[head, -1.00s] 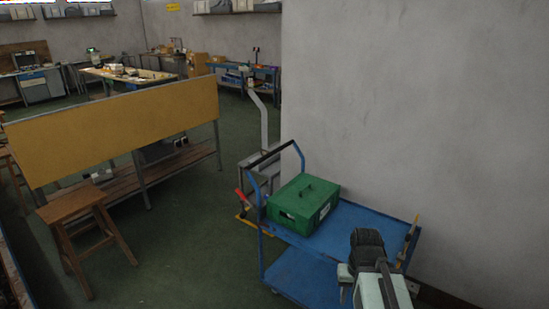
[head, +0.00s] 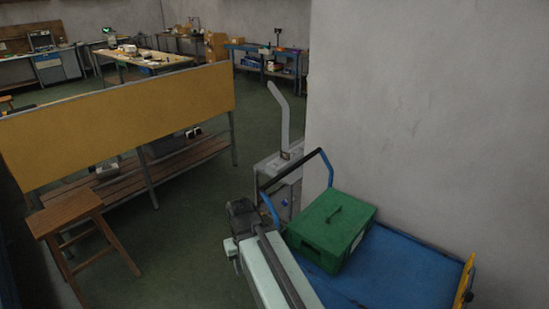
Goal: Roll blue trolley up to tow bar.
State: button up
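The blue trolley (head: 400,262) is at the lower right, close along the grey wall, its near part cut off by the frame. Its black push bar (head: 290,168) on blue uprights is at its far end. A green box (head: 333,228) sits on its top deck. Beyond the push bar stands a grey unit (head: 276,172) with a tall bent grey bar (head: 280,108); I cannot tell whether this is the tow bar. My gripper end (head: 243,217) is left of the push bar, over the floor in the picture. Its fingers are not clear, and I cannot tell whether it touches the trolley.
A yellow-panelled bench (head: 120,120) with a slatted lower shelf and a wooden stool (head: 68,216) stand to the left. Green floor (head: 185,245) is clear between them and my arm. The wall corner is close on the right. Worktables (head: 150,62) stand at the back.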

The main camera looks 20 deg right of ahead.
aim_at(390, 269)
jog(key=u, duration=0.55)
jog(key=i, duration=1.6)
jog(key=u, duration=0.1)
jog(key=k, duration=0.95)
jog(key=u, duration=0.2)
jog(key=i, duration=0.95)
jog(key=z, duration=0.1)
